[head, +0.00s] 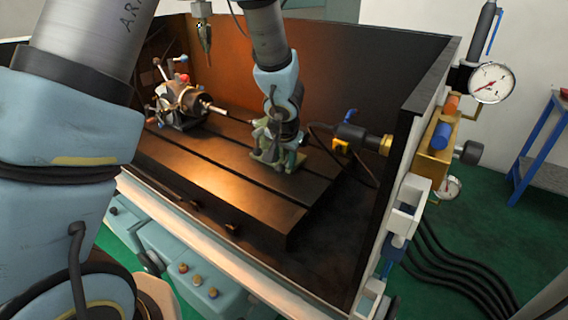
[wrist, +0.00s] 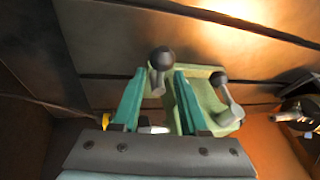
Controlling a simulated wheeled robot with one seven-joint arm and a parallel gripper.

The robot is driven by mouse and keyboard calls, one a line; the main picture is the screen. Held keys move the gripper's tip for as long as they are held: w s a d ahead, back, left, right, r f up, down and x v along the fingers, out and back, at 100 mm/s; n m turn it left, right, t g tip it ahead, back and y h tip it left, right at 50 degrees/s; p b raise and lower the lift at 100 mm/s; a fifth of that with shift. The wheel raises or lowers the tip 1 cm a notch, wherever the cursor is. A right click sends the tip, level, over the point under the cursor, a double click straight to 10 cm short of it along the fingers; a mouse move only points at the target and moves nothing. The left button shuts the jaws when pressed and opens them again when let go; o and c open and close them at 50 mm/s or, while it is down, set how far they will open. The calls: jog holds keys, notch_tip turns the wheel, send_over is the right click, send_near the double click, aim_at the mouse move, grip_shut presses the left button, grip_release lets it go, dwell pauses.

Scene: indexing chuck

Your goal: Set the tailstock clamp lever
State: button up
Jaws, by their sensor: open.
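The green tailstock (head: 268,157) stands on the slotted table, largely covered by my arm in the head view. In the wrist view the tailstock (wrist: 213,98) shows as a pale green block with two dark ball-ended levers. One lever (wrist: 159,63) has its knob between the tips of my open gripper (wrist: 160,74); I cannot tell whether either finger touches it. The other lever (wrist: 228,97) is to the right, outside the right finger. I cannot tell which is the clamp lever. In the head view my gripper (head: 279,144) is at the tailstock, its fingers hard to make out.
The indexing chuck (head: 180,104) stands on the table (head: 215,168) to the left, with a thin rod pointing towards the tailstock. A fitting with a yellow valve and hose (head: 347,135) is just right of my gripper. Dark enclosure walls (head: 425,85) rise behind and at right.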

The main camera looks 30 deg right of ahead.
jog(key=shift+w+d+f, duration=0.1)
jog(key=shift+w+f, duration=0.1)
jog(key=shift+f, duration=0.2)
grip_shut()
jog(key=shift+s+f, duration=0.1)
jog(key=shift+f, duration=0.1)
dwell(1.1)
